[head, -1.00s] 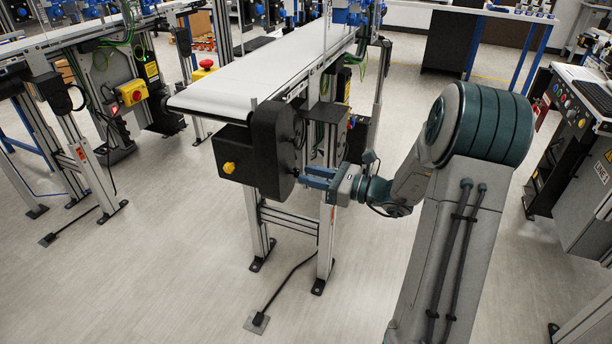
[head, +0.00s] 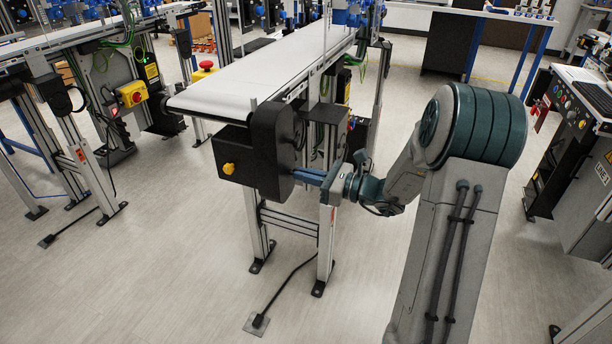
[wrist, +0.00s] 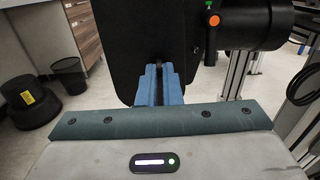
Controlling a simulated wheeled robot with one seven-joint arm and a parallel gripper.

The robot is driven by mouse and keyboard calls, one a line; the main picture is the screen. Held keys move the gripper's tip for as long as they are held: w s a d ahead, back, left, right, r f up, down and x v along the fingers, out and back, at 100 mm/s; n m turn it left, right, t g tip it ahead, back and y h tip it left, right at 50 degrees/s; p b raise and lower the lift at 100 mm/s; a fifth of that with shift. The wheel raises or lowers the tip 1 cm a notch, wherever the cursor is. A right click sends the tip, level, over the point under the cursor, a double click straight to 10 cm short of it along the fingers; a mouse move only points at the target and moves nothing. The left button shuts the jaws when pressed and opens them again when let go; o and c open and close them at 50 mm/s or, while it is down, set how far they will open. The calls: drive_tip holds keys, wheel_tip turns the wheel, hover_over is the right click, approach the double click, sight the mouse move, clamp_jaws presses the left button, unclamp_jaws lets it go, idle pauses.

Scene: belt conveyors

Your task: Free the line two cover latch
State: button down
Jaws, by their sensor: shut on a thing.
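The black conveyor cover (head: 272,148) is at the near end of the belt in the head view. It fills the upper middle of the wrist view (wrist: 130,35). My gripper (head: 298,175) reaches it from the right, at the cover's lower side face. In the wrist view its two blue fingers (wrist: 160,72) are close together and upright, shut on a thin dark part, the cover latch (wrist: 159,67), at the cover's face. The fingers hide most of the latch, and I cannot tell if it is free.
A dark box with a yellow knob (head: 229,168) sits left of the cover. A round dark housing with an orange part (wrist: 214,20) is close right of my fingers. The conveyor leg (head: 326,240) stands below.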

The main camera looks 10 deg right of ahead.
drive_tip(key=shift+f, duration=0.1)
drive_tip(key=n+b, duration=0.8)
drive_tip(key=b, duration=0.2)
drive_tip(key=n+b, duration=0.8)
drive_tip(key=b, duration=0.2)
drive_tip(key=shift+s+f+n, duration=0.15)
drive_tip(key=shift+n, duration=0.15)
drive_tip(key=c, duration=1.6)
unclamp_jaws()
